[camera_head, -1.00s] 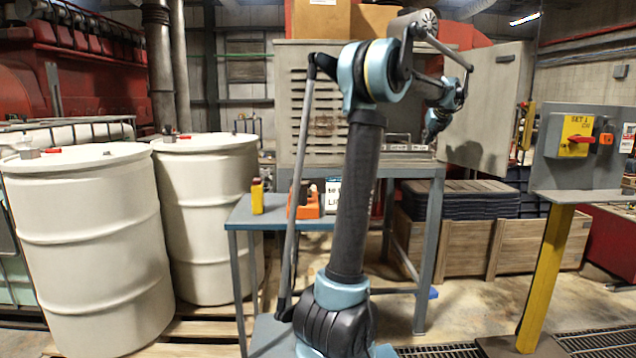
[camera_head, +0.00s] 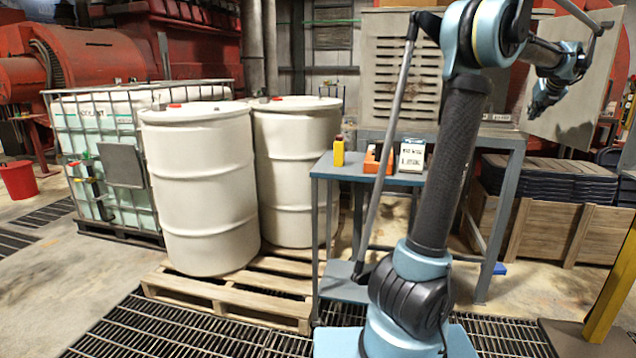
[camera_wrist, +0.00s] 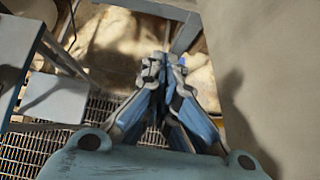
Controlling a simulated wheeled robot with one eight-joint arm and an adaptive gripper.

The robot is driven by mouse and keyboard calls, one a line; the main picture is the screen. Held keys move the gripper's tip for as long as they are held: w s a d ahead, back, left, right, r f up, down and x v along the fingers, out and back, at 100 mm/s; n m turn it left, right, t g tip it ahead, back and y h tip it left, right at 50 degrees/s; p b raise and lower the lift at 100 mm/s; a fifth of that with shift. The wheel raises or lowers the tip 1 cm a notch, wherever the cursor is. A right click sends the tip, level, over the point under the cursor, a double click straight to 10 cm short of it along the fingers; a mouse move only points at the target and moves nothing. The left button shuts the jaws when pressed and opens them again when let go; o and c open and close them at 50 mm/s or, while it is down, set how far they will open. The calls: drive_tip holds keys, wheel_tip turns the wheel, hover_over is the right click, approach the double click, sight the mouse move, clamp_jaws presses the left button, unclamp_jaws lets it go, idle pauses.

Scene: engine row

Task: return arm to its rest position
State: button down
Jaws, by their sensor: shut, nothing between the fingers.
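My gripper (camera_head: 540,104) hangs at the end of my raised, bent arm at the upper right of the head view, in front of the open grey cabinet door (camera_head: 572,105). In the wrist view my gripper (camera_wrist: 155,68) points down with its blue fingers together and nothing between them. Below it are floor grating and a frame leg. Whether it touches the door cannot be told.
White drums (camera_head: 200,190) stand on a wooden pallet (camera_head: 225,300) to the left. A blue-topped table (camera_head: 345,172) holds a yellow bottle (camera_head: 338,152), an orange item (camera_head: 376,160) and a white box (camera_head: 411,156). Wooden crates (camera_head: 545,230) stand at right. A yellow post (camera_head: 612,290) is at the right edge.

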drive_tip(key=s+a+f+n+g+y, duration=0.15)
drive_tip(key=a+n, duration=0.35)
drive_tip(key=a, duration=0.7)
drive_tip(key=s+a+f+n+y, duration=0.1)
drive_tip(key=a+f+n, duration=0.3)
drive_tip(key=a, duration=0.8)
drive_tip(key=s+a+f+n+g, duration=0.1)
drive_tip(key=s+a+f+n, duration=0.3)
drive_tip(key=a, duration=0.5)
drive_tip(key=s+a+f+n+g, duration=0.1)
drive_tip(key=s+a+f+n, duration=0.1)
drive_tip(key=s+a+n, duration=0.5)
drive_tip(key=s+a+f+n+g, duration=0.2)
drive_tip(key=s+a+f+n, duration=0.75)
drive_tip(key=a, duration=0.35)
drive_tip(key=s+a+f+n+g, duration=0.1)
drive_tip(key=s+a+f+n, duration=0.1)
drive_tip(key=s+f+n, duration=0.2)
drive_tip(key=s+a+f+n, duration=0.2)
drive_tip(key=s+f+n, duration=0.3)
drive_tip(key=s+f, duration=0.5)
drive_tip(key=shift+s+a+g, duration=0.3)
drive_tip(key=shift+s+g, duration=0.05)
drive_tip(key=shift+s, duration=0.05)
drive_tip(key=shift+s+f+n, duration=0.1)
drive_tip(key=shift+n, duration=0.15)
